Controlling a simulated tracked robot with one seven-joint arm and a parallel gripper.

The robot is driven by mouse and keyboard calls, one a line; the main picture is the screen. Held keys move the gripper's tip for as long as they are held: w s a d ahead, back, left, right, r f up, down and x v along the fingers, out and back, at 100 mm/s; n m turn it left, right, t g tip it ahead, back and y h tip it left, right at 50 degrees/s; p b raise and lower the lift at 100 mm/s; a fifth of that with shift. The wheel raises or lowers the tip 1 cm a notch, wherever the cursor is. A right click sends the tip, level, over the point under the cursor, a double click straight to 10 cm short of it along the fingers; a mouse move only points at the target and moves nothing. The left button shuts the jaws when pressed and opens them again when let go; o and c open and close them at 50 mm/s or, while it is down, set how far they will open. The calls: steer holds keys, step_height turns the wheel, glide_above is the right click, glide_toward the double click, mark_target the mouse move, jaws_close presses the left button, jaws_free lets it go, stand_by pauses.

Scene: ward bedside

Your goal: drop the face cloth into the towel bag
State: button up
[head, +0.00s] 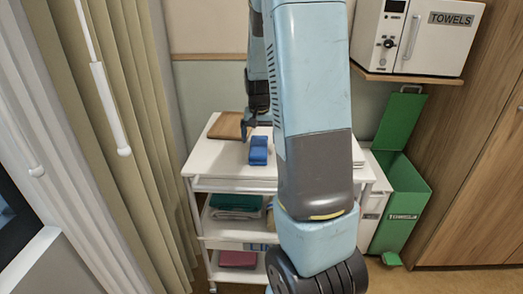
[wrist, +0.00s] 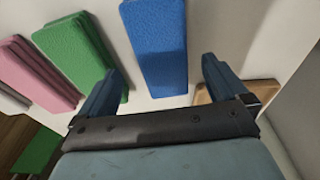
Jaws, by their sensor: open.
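A folded blue cloth (wrist: 157,45) lies on the white trolley top, and it also shows in the head view (head: 258,151). In the wrist view a green cloth (wrist: 78,50) and a stack of pink cloths (wrist: 35,72) lie to its left; which one is the face cloth is not marked. My gripper (wrist: 158,72) is open and empty, its fingers apart on either side of the blue cloth's near end, not closed on it. The green towel bag (head: 402,190), labelled TOWELS, stands right of the trolley with its lid raised.
A brown tray (head: 229,126) lies on the trolley top (head: 232,170) at the back left. Folded towels (head: 236,202) fill the lower shelves. A white bin (head: 372,212) stands between trolley and green bag. A white TOWELS cabinet (head: 420,38) sits above. My arm hides the trolley's right part.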

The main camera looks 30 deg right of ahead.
mark_target(259, 145)
steer(key=shift+w+d+f, duration=0.1)
steer(key=shift+w+f, duration=0.15)
steer(key=shift+f, duration=1)
steer(key=shift+w+f, duration=0.2)
steer(key=shift+f, duration=1.05)
steer(key=shift+c, duration=0.4)
steer(key=c, duration=1)
steer(key=shift+r, duration=0.65)
steer(key=s+d+r, duration=0.2)
steer(key=s+r, duration=0.2)
steer(key=s+d+r, duration=0.3)
steer(key=r, duration=0.1)
steer(key=s+d+r, duration=0.3)
steer(key=s, duration=0.1)
steer(key=shift+s+r, duration=0.3)
steer(key=shift+r, duration=0.1)
